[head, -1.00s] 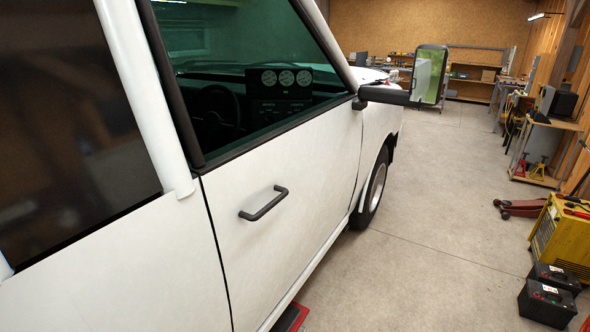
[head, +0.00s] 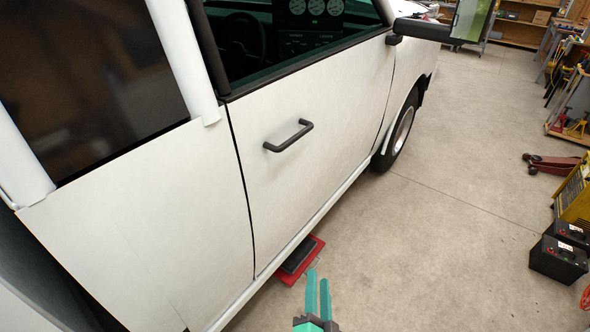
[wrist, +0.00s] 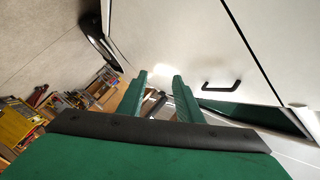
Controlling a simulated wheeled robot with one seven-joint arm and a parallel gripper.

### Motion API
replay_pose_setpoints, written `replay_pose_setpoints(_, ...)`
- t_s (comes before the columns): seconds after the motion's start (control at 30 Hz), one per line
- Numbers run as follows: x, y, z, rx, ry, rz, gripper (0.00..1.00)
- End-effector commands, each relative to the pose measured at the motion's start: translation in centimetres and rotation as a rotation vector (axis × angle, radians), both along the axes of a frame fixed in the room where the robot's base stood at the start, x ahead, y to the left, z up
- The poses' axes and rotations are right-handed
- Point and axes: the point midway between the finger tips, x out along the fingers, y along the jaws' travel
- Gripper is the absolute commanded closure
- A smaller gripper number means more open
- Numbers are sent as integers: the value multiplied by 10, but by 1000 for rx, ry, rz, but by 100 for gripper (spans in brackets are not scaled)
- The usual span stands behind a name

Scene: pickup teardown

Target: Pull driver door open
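The white driver door (head: 335,105) is shut, flush with the body panel behind it. Its dark bar handle (head: 288,136) sits below the window, near the door's rear edge. My gripper (head: 318,280) is low in the head view, right of and below the handle, with green fingers parted and nothing between them. In the wrist view my gripper (wrist: 160,84) points toward the door (wrist: 180,35). The handle (wrist: 222,86) lies to the right of the fingertips there, apart from them.
A red and black pad (head: 297,261) lies on the floor beside the door. The side mirror (head: 470,20) juts out at upper right. Black batteries (head: 558,260), a yellow machine (head: 574,195) and a red floor jack (head: 550,162) stand at the right. The concrete floor between is clear.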

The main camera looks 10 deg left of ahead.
Motion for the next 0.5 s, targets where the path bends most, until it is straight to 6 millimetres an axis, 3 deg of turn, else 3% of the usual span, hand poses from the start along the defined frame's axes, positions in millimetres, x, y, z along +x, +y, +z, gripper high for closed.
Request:
replay_pose_setpoints(0.03,18,3,13,48,-16,5,68)
replay_pose_setpoints(0.2,67,13,51,223,-34,28,68)
replay_pose_setpoints(0.5,140,39,136,541,-52,100,68)
